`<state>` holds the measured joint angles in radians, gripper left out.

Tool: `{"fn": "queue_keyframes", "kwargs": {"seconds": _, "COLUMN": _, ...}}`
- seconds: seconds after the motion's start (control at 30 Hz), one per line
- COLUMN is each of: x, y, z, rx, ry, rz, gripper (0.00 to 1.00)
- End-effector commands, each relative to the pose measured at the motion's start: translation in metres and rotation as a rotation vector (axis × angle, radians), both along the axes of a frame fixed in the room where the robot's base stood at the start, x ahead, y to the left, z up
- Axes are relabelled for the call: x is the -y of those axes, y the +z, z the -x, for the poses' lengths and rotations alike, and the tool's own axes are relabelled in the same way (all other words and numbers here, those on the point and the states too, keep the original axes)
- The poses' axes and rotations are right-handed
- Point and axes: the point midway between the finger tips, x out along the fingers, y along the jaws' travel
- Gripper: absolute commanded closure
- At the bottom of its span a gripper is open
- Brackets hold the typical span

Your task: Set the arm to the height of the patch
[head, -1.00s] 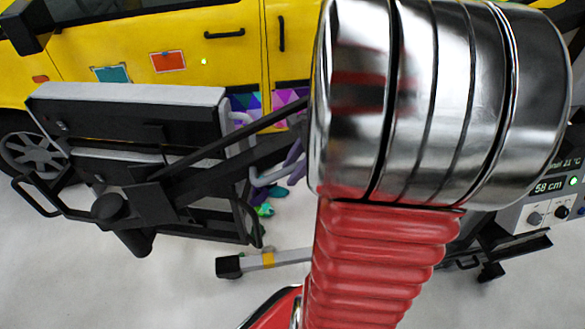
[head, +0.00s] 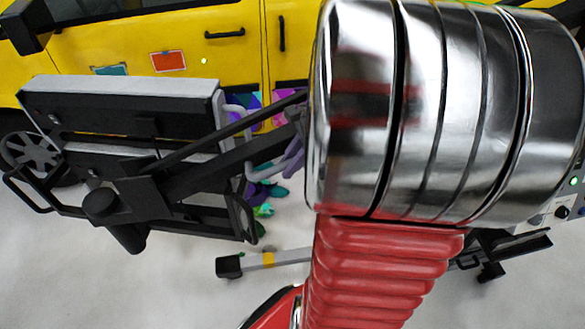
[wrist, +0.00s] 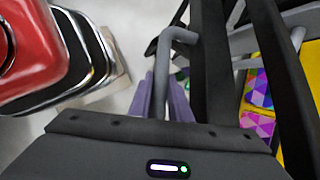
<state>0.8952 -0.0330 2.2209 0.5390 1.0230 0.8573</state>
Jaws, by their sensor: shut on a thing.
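A black swing arm (head: 225,165) carries a wide black and grey panel (head: 120,115) in front of the yellow vehicle. A grey bent handle (head: 262,178) sits at the panel's right end; it also shows in the wrist view (wrist: 180,35). My gripper (head: 290,158) has its purple fingers closed around the handle (wrist: 163,100). On the vehicle, an orange-red patch (head: 168,61) shows above the panel's top edge. A teal patch (head: 110,70) is partly covered by that edge. I cannot tell which patch is meant.
Yellow vehicle (head: 130,40) fills the back, with patterned triangles low on its side (head: 290,92). A stand foot with a yellow band (head: 265,260) lies on the pale floor. A control box (head: 560,212) at right is mostly hidden by my arm.

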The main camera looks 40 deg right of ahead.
Motion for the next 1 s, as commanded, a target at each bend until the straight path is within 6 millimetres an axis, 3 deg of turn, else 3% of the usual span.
{"fn": "queue_keyframes", "kwargs": {"seconds": 0.07, "x": -0.0019, "y": 0.0093, "z": -0.0034, "rx": 0.011, "ry": 0.001, "rz": -0.003, "gripper": 1.00}}
{"fn": "queue_keyframes", "kwargs": {"seconds": 0.33, "x": -0.0016, "y": 0.0080, "z": -0.0026, "rx": 0.008, "ry": -0.001, "rz": -0.004, "gripper": 1.00}}
{"fn": "queue_keyframes", "kwargs": {"seconds": 0.37, "x": -0.0017, "y": 0.0082, "z": -0.0027, "rx": 0.008, "ry": -0.001, "rz": -0.004, "gripper": 0.81}}
{"fn": "queue_keyframes", "kwargs": {"seconds": 0.6, "x": -0.0020, "y": 0.0083, "z": -0.0025, "rx": 0.008, "ry": -0.001, "rz": -0.005, "gripper": 0.65}}
{"fn": "queue_keyframes", "kwargs": {"seconds": 1.0, "x": 0.0005, "y": 0.0152, "z": -0.0001, "rx": 0.009, "ry": 0.000, "rz": -0.003, "gripper": 0.65}}
